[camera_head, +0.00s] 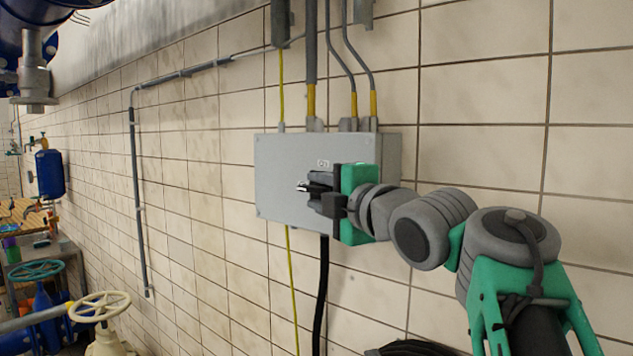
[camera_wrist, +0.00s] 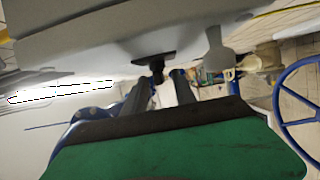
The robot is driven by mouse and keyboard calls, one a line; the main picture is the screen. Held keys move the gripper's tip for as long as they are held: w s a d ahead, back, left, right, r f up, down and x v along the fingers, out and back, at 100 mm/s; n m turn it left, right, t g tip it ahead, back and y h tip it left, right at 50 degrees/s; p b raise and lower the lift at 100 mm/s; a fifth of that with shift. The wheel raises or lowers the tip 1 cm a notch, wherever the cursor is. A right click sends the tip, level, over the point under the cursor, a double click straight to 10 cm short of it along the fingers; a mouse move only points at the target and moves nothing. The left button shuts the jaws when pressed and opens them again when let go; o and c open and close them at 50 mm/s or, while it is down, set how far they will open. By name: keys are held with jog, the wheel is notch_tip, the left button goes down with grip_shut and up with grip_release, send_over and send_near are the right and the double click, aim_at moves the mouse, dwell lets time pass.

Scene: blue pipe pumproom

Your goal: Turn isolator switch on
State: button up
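The isolator switch is on a grey box (camera_head: 283,180) fixed to the tiled wall. In the wrist view its black handle (camera_wrist: 154,59) stands out from the box face on a short stem. In the head view my gripper (camera_head: 316,193) is in front of the box and hides most of the switch. In the wrist view the two dark fingers of my gripper (camera_wrist: 163,82) are apart, with the tips close to the handle, one on each side of its stem. I cannot tell whether they touch it. The handle's exact setting is unclear.
Conduits (camera_head: 310,60) enter the box from above, and a black cable (camera_head: 322,290) hangs below it. A thin grey pipe (camera_head: 138,200) runs along the wall to the left. A cream handwheel (camera_head: 99,306) and blue pipework stand at lower left.

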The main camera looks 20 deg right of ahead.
jog(key=shift+w+a, duration=0.15)
jog(key=shift+w, duration=0.3)
grip_shut()
